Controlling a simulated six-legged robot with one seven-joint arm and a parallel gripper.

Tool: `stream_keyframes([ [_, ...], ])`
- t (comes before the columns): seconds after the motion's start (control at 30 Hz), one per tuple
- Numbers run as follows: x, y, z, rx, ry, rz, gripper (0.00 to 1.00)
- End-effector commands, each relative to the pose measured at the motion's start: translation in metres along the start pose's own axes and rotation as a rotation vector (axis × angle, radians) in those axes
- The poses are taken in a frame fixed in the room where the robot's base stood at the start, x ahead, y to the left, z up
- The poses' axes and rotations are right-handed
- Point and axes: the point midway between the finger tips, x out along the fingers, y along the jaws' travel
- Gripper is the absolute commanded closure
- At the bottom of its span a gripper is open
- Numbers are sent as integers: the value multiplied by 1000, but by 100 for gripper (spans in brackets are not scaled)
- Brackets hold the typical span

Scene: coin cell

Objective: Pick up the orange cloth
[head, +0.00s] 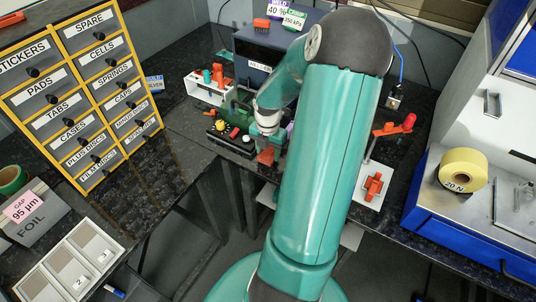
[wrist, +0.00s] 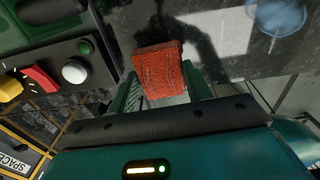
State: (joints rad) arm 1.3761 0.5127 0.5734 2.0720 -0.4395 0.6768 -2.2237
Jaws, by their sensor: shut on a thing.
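The orange cloth (wrist: 159,68) is a folded, woven block seen in the wrist view. My gripper (wrist: 165,95) is shut on it, with a green finger on either side and the cloth standing out beyond the fingertips. In the head view the cloth (head: 266,156) shows as a small orange patch below my wrist, next to a black control box. My arm hides much of the area around it there. I cannot tell whether the cloth touches the table.
The black control box (head: 233,135) with coloured buttons stands left of my gripper. A white rack (head: 210,90) and a dark welder box (head: 262,62) stand behind. A white plate with an orange part (head: 374,184) lies to the right. A drawer cabinet (head: 75,92) stands at left.

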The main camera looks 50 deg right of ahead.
Motion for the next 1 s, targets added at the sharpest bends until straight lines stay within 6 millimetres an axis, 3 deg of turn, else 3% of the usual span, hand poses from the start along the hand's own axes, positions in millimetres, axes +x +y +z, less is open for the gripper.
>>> stream_keyframes([
  [0.47, -72, -28, -44, 3, -6, 0, 73],
  [1.0, -102, -67, -108, 0, -3, -2, 73],
])
